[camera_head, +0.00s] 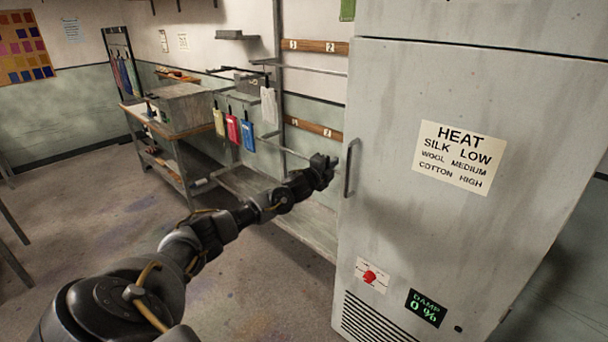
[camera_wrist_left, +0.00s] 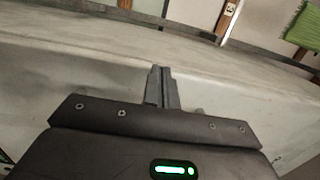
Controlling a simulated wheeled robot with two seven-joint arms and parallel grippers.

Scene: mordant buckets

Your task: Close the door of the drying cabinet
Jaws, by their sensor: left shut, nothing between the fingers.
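The drying cabinet (camera_head: 400,130) stands at the right in the head view, tall and pale grey. Its door shows a vertical handle (camera_head: 349,168) near the left edge and looks flush with the body; I see no gap, though its far edge is hard to judge. My left gripper (camera_head: 326,165) is beside the handle, just to its left, shut and empty. In the left wrist view the shut fingers (camera_wrist_left: 161,88) point at a pale grey surface that looks like the cabinet. I cannot tell whether they touch it. My right gripper is not in view.
A heat sign (camera_head: 462,157) and a damp display (camera_head: 425,308) are on the cabinet front. Rails and a low bench (camera_head: 290,215) stand behind my left gripper. A workbench (camera_head: 180,110) is further back left. The floor (camera_head: 80,220) at left is mostly open.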

